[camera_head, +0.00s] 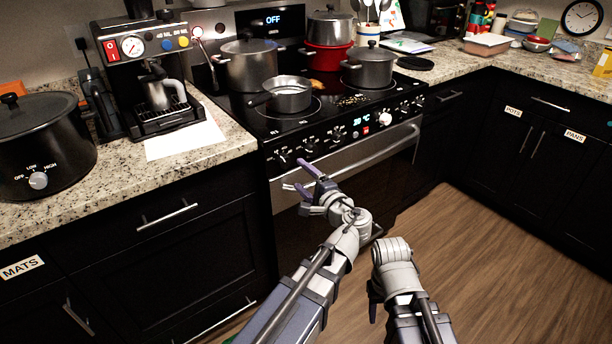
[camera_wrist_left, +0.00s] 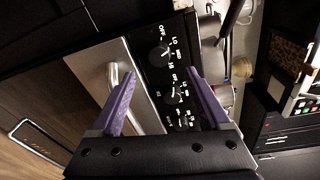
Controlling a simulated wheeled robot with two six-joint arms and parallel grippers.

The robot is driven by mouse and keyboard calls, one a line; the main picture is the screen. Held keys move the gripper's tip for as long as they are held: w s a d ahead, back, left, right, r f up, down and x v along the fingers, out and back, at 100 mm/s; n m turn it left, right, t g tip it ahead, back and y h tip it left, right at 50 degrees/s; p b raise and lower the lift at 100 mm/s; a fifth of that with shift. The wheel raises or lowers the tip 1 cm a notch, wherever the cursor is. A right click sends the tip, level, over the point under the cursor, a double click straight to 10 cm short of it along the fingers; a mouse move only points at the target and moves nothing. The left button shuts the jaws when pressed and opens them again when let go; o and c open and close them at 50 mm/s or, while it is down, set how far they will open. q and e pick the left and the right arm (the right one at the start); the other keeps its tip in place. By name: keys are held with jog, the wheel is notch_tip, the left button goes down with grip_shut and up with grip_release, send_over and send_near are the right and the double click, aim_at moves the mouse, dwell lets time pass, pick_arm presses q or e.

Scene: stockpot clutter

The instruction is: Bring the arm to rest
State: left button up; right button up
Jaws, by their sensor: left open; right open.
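My left gripper (camera_head: 293,175) is in front of the stove (camera_head: 290,215), near the left end of the oven door handle and below the knobs. Its two purple fingers are spread apart with nothing between them. In the left wrist view the open fingers (camera_wrist_left: 161,75) point at the stove's knob panel (camera_wrist_left: 165,100), with the oven handle (camera_wrist_left: 113,75) by the left finger. I cannot tell whether they touch it. My right arm (camera_head: 395,265) is bent low over the floor to the right, and its gripper does not show.
The cooktop holds a large pot (camera_head: 250,68), a saucepan (camera_head: 290,96), a grey lidded pot (camera_head: 369,66) and a red pot (camera_head: 327,58). A slow cooker (camera_head: 45,145) and an espresso machine (camera_head: 145,75) stand on the left counter. The wooden floor (camera_head: 490,260) is open at right.

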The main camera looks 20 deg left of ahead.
pick_arm(q)
jog(key=shift+a, duration=0.15)
jog(key=s+d+r+n+g+h+p, duration=0.1)
jog(key=s+d+n+g+h+p, duration=0.2)
jog(key=s+p, duration=0.7)
jog(key=s+d+r+n+g+h+p, duration=0.1)
jog(key=s+d+n+g+h+p, duration=0.2)
jog(key=s+d+g+h+p, duration=0.5)
jog(key=s+d+p, duration=0.3)
jog(key=p, duration=0.2)
jog(key=shift+r+n+g, duration=0.4)
